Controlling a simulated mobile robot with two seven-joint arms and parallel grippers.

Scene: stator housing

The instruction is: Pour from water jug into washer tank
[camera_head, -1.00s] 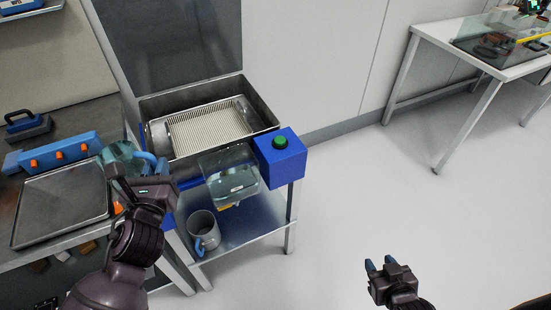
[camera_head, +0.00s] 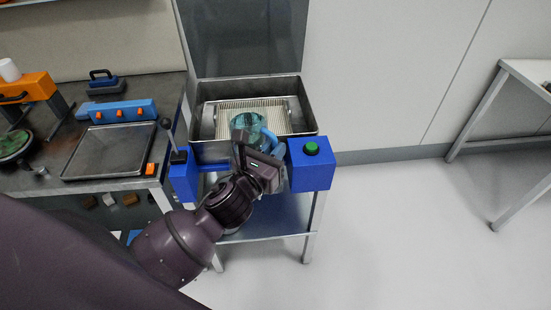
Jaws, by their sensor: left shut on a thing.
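The water jug (camera_head: 246,124) is clear and teal-tinted, with a blue handle (camera_head: 273,146). My left gripper (camera_head: 266,158) is shut on the jug by its handle. The jug shows against the open metal washer tank (camera_head: 307,112), over its front part; I cannot tell its exact height or whether it is tilted. The tank holds a pale ribbed tray (camera_head: 284,106), and its dark lid (camera_head: 245,40) stands raised behind. My left arm hides the front of the washer, including the clear container seen there earlier. My right gripper is out of view.
A blue box with a green button (camera_head: 311,149) sits at the washer's right front, close to the jug. A lever (camera_head: 167,126) stands at its left. The left bench holds a metal tray (camera_head: 110,151) and a blue block with orange knobs (camera_head: 123,111). The floor at right is clear.

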